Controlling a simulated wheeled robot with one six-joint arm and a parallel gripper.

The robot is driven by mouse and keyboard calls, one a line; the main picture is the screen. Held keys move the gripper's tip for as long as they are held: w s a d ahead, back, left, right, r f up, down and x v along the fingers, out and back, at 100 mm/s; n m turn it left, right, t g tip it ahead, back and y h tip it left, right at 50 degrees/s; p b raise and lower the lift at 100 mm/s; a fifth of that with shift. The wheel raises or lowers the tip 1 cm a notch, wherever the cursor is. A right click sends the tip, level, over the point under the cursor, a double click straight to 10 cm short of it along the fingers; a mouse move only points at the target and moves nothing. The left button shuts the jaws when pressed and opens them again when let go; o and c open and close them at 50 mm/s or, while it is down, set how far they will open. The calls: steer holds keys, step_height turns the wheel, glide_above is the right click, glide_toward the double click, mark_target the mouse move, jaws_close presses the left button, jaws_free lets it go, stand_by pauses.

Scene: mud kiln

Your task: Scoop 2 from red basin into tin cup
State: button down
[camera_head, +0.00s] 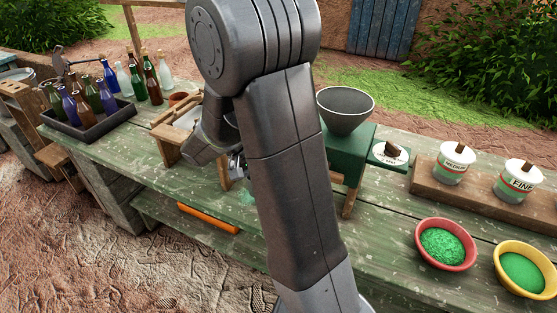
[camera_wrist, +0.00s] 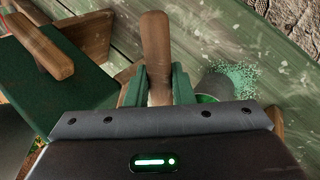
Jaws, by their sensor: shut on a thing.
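The red basin (camera_head: 446,266) stands at the bench's right and holds green granules. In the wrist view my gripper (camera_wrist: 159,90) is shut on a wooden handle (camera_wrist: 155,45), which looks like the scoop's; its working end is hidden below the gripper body. A grey metal cup (camera_wrist: 215,82), likely the tin cup, is just right of the fingers, partly hidden, with green showing at its edge. Green granules (camera_wrist: 242,75) lie spilled on the bench beside it. In the head view my gripper (camera_head: 237,165) is mostly behind my arm, far left of the red basin.
A yellow basin (camera_head: 525,290) with green granules is right of the red one. Medium (camera_head: 455,165) and fine (camera_head: 517,183) tubs stand behind on a wooden board. A funnel-topped green mill (camera_head: 345,105) is right of my arm. A bottle tray (camera_head: 90,130) is at the left.

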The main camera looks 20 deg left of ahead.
steer(key=shift+w+r, duration=0.15)
steer(key=shift+w, duration=0.1)
steer(key=r+y+p, duration=0.1)
steer(key=r+g+y+p, duration=0.1)
steer(key=shift+d+y, duration=0.25)
steer(key=shift+y, duration=0.05)
steer(key=shift+w+d+r+g+y+p, duration=0.1)
steer(key=shift+r+g+y+p, duration=0.3)
steer(key=shift+y, duration=0.4)
steer(key=shift+d+r+g+y+p, duration=0.1)
steer(key=shift+r+g+y+p, duration=0.2)
steer(key=shift+g+y, duration=0.4)
steer(key=shift+f, duration=0.15)
